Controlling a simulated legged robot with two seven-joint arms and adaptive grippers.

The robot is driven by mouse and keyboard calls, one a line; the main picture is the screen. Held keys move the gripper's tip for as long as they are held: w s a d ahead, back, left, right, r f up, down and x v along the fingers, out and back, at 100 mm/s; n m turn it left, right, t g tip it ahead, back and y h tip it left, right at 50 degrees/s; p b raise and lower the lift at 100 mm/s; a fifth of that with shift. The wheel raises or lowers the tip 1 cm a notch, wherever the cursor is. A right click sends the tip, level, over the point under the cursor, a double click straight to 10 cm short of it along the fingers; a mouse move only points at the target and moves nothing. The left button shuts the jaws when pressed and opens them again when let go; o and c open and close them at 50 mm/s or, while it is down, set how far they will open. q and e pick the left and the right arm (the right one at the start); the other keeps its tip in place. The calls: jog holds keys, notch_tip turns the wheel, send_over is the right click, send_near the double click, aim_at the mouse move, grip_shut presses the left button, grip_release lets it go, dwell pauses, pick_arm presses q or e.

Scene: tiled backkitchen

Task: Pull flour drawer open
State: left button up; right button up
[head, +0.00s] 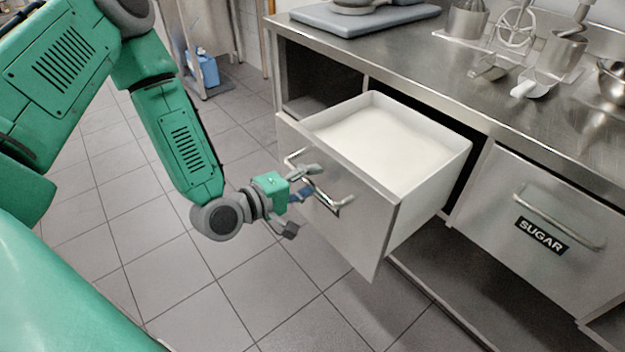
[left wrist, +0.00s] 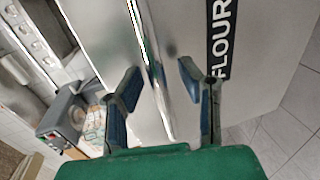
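The flour drawer (head: 345,215) stands pulled out from the steel counter, with white flour (head: 372,138) in it. Its bar handle (head: 328,197) is on the front panel and also shows in the left wrist view (left wrist: 152,75). My left gripper (head: 306,184) is at the handle. In the left wrist view, its two fingers (left wrist: 158,82) are apart, one on each side of the bar, with visible gaps. The black FLOUR label (left wrist: 220,40) lies beside the right finger; I cannot make it out in the head view. My right gripper is not in view.
A closed SUGAR drawer (head: 535,225) is to the right under the counter (head: 420,70). Scoops (head: 540,82), a whisk and metal containers stand on the counter. A blue container (head: 203,68) is at the back left. The tiled floor (head: 290,270) before the drawer is clear.

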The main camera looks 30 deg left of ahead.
pick_arm(q)
jog(key=v, duration=1.2)
jog(key=shift+f, duration=0.15)
jog(key=s+d+f+m+g+y, duration=0.1)
jog(key=s+d+f+m+g, duration=0.2)
jog(key=f, duration=0.4)
jog(key=s+d+f+m+g+y, duration=0.1)
jog(key=s+f+m+g, duration=0.2)
jog(key=f+m+g, duration=0.3)
jog(key=s+f+m+g+y, duration=0.3)
jog(key=s+f+m+g, duration=0.2)
jog(key=s, duration=0.4)
jog(key=shift+s+a+f+m, duration=0.3)
jog(key=shift+s+a+f, duration=0.1)
jog(key=shift+f, duration=0.35)
